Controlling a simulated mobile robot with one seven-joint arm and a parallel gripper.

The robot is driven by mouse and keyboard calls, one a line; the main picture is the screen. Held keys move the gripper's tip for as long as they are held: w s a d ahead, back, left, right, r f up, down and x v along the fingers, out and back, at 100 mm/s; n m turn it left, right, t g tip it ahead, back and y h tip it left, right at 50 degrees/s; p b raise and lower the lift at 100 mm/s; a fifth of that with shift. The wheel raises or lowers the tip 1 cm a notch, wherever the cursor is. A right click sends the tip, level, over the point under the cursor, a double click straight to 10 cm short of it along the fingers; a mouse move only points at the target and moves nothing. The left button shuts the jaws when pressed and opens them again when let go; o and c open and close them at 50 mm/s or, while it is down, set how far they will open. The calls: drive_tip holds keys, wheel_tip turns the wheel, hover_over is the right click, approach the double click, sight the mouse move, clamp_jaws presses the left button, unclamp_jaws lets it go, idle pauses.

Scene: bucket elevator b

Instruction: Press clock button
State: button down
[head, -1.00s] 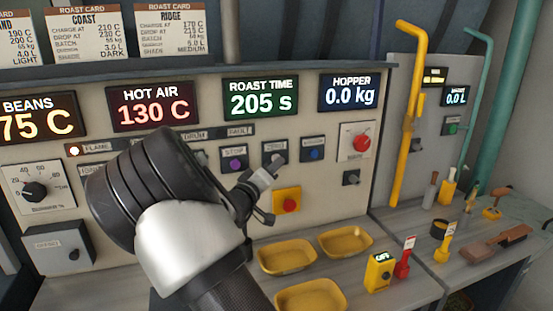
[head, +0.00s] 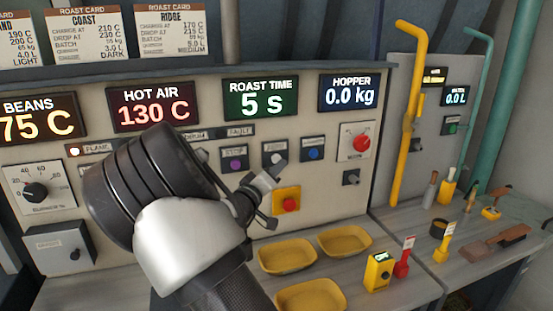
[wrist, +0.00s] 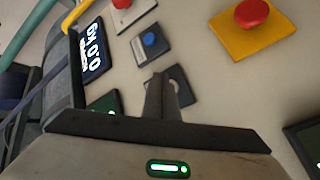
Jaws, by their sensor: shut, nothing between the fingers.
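The roast time display (head: 261,98) reads 5 s on the cream control panel. Below it are a purple button (head: 236,164), a white button (head: 277,157) and a blue button (head: 313,154), each on a dark plate. Their small labels are hard to read. My gripper (head: 278,168) is shut and empty, its tip just in front of and slightly below the white button. In the wrist view my fingers (wrist: 158,82) partly cover a dark button plate (wrist: 180,87), whose button is hidden. The blue button also shows there (wrist: 150,40). I cannot see contact with the white button.
A red button on a yellow plate (head: 287,200) sits just below my gripper. A red knob (head: 361,142) is to the right. Yellow trays (head: 287,256) and a yellow device (head: 379,271) stand on the bench below. A yellow pipe (head: 402,120) rises at the right.

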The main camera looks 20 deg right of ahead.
drive_tip(key=s+p, duration=0.1)
drive_tip(key=s, duration=0.5)
idle(0.4)
idle(0.6)
